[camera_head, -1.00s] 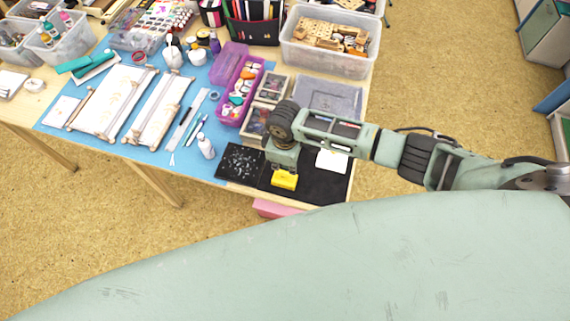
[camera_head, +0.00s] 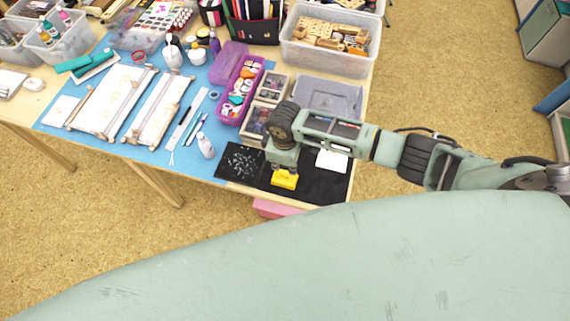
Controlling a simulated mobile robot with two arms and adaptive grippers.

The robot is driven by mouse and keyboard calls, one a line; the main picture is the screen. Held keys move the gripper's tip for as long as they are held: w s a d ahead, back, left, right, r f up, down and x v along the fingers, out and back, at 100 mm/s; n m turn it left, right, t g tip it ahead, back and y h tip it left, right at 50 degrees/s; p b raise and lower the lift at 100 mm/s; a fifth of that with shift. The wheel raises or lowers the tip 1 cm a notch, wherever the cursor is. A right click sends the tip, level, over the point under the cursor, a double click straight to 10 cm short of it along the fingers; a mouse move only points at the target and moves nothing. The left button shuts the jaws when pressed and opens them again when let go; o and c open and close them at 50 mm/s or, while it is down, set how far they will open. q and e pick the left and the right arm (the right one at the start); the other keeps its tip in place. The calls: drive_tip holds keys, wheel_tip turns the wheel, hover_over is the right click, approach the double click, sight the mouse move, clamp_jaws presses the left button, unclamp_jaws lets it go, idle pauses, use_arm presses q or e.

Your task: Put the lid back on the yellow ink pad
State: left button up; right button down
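A small yellow piece (camera_head: 284,180), which looks like the yellow ink pad or its lid, is on the black mat (camera_head: 325,187) near the table's front edge. I cannot tell whether pad and lid are together or apart. My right gripper (camera_head: 284,170) points down directly over the yellow piece, at its back edge. The fingers are too small and partly hidden by the gripper body, so I cannot tell if they hold it. My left gripper is not in view.
A white card (camera_head: 331,160) lies right of the gripper. A dark speckled square (camera_head: 241,162) and a white bottle (camera_head: 206,146) are to the left. Wooden boxes of stamps (camera_head: 253,122), a purple case (camera_head: 229,105) and a clear bin (camera_head: 329,63) stand behind.

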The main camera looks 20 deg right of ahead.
sight(285, 177)
drive_tip(key=shift+f+b, duration=2)
drive_tip(key=shift+f, duration=1)
drive_tip(key=shift+r, duration=0.2)
drive_tip(key=shift+r+p, duration=2.35)
drive_tip(key=shift+p, duration=0.05)
drive_tip(key=shift+r, duration=1.1)
